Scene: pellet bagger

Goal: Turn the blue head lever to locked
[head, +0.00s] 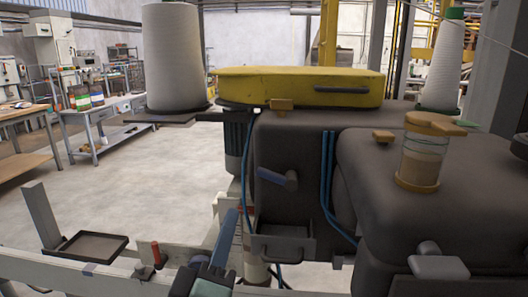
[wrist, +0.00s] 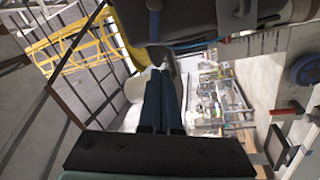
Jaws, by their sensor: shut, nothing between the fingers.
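The blue head lever (head: 278,178) is on the front of the dark machine head (head: 300,140), above a small open tray. It slopes slightly, with its dark end to the right. My gripper (head: 231,213) is below and left of the lever, pointing up, and apart from it in the picture. In the wrist view my gripper (wrist: 158,72) has its two blue fingers together with nothing between them. A small blue part (wrist: 154,5) at the top edge there looks like the lever, cut off by the frame. I cannot read any locked mark.
The small tray (head: 283,243) juts out beneath the lever. Blue hoses (head: 327,175) run down right of it. A pale rail (head: 70,272) with a red-handled clamp (head: 156,253) and a black tray (head: 90,246) crosses the front. Open floor lies left of the machine.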

